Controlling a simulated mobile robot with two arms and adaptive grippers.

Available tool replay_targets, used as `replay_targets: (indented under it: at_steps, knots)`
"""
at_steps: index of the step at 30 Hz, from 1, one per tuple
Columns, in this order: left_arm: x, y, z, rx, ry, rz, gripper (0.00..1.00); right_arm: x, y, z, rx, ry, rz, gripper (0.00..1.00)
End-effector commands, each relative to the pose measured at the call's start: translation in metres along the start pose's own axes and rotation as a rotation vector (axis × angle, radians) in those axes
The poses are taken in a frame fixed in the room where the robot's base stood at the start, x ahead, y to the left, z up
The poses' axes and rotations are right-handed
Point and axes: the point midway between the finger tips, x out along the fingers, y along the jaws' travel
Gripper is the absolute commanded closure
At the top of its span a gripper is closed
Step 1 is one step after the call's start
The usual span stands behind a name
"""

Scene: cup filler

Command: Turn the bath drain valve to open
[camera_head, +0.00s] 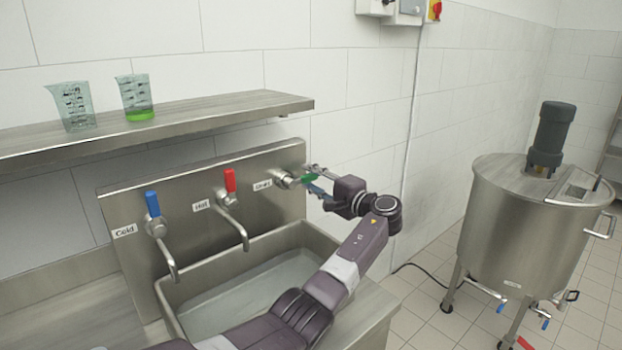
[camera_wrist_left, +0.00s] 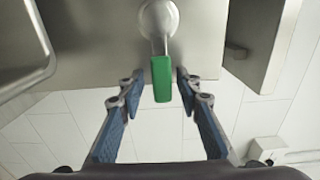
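The drain valve has a green handle (camera_head: 308,180) on a round metal body (camera_head: 284,179) at the right end of the sink's steel back panel, beside a label that seems to read "Drain". In the left wrist view the green handle (camera_wrist_left: 161,79) hangs from the round fitting (camera_wrist_left: 158,18). My left gripper (camera_head: 314,180) is at the handle. In the wrist view its two blue-padded fingers (camera_wrist_left: 158,82) stand apart on either side of the handle, with gaps visible on both sides. My right gripper is not in view.
A blue-handled cold tap (camera_head: 153,205) and a red-handled hot tap (camera_head: 230,182) are left of the drain valve. The steel sink basin (camera_head: 168,297) is below, under my left arm. A shelf (camera_head: 200,112) with two beakers is above. A steel tank (camera_head: 525,235) stands at right.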

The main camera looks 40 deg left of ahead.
Motion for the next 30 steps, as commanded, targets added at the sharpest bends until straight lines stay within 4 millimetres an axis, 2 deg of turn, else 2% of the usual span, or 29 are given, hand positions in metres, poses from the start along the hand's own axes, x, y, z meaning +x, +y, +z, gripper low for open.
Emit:
replay_targets:
  at_steps: [8,11,14,24,30]
  knots:
    - [-0.001,-0.001,0.000,-0.004,-0.001,0.000,0.67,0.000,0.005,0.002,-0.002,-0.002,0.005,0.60]
    - [-0.008,-0.001,0.000,-0.004,0.001,-0.001,0.67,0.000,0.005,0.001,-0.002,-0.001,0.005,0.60]
    - [-0.024,-0.001,-0.001,-0.005,0.002,0.001,0.67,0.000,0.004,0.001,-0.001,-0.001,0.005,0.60]
    - [-0.094,0.000,-0.001,-0.003,0.003,0.001,0.67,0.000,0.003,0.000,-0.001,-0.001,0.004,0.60]
    - [-0.116,0.000,-0.001,-0.002,0.001,0.001,0.67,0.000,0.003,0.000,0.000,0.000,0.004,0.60]
